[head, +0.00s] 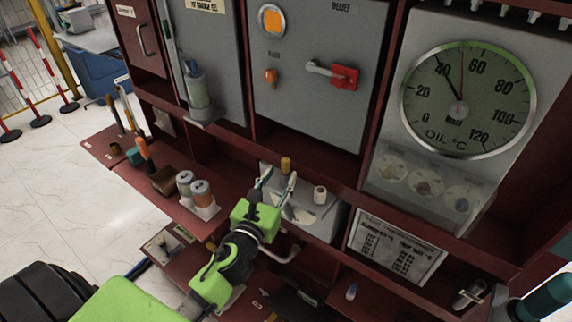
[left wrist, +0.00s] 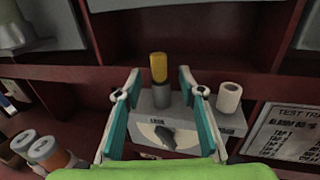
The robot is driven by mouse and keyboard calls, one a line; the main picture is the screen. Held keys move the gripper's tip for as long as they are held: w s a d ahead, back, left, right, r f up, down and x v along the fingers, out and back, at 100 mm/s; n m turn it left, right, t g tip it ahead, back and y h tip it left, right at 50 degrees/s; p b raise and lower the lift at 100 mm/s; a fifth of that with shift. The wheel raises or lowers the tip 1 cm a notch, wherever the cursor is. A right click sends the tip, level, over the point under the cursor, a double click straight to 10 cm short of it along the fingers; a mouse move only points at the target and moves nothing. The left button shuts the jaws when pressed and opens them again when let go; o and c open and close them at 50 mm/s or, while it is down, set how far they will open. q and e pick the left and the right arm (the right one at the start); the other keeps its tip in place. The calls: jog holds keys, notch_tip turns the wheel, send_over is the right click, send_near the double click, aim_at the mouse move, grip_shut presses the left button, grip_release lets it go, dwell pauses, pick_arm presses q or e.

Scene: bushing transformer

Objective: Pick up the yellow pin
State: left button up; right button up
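The yellow pin (head: 286,165) stands upright on top of a grey box (head: 322,227) on the dark red bench. In the left wrist view the pin (left wrist: 158,67) shows between and beyond the two fingertips, above a short grey cylinder (left wrist: 161,96). My left gripper (head: 279,178) is open, with its fingers pointing towards the pin. In the left wrist view its teal-padded fingers (left wrist: 159,80) stand wide apart with nothing held between them. Whether the fingertips reach the pin's depth is hard to tell.
A white hollow cylinder (head: 320,195) stands on the box to the right of the pin; it also shows in the left wrist view (left wrist: 229,97). A cabinet with a red-handled switch (head: 344,76) rises behind. A label plate (head: 397,247) is at right.

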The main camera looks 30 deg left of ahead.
aim_at(284, 170)
pick_arm(q)
jog(key=shift+w+a, duration=0.1)
jog(key=shift+w, duration=0.15)
jog(key=shift+w+a+f+p, duration=0.15)
jog(key=shift+w+p, duration=0.25)
jog(key=shift+w, duration=0.8)
jog(key=shift+w+a+f+p, duration=0.15)
jog(key=shift+w+p, duration=0.2)
jog(key=shift+w, duration=0.8)
jog(key=shift+r, duration=0.1)
jog(key=shift+s, duration=0.1)
jog(key=shift+c, duration=0.3)
grip_shut()
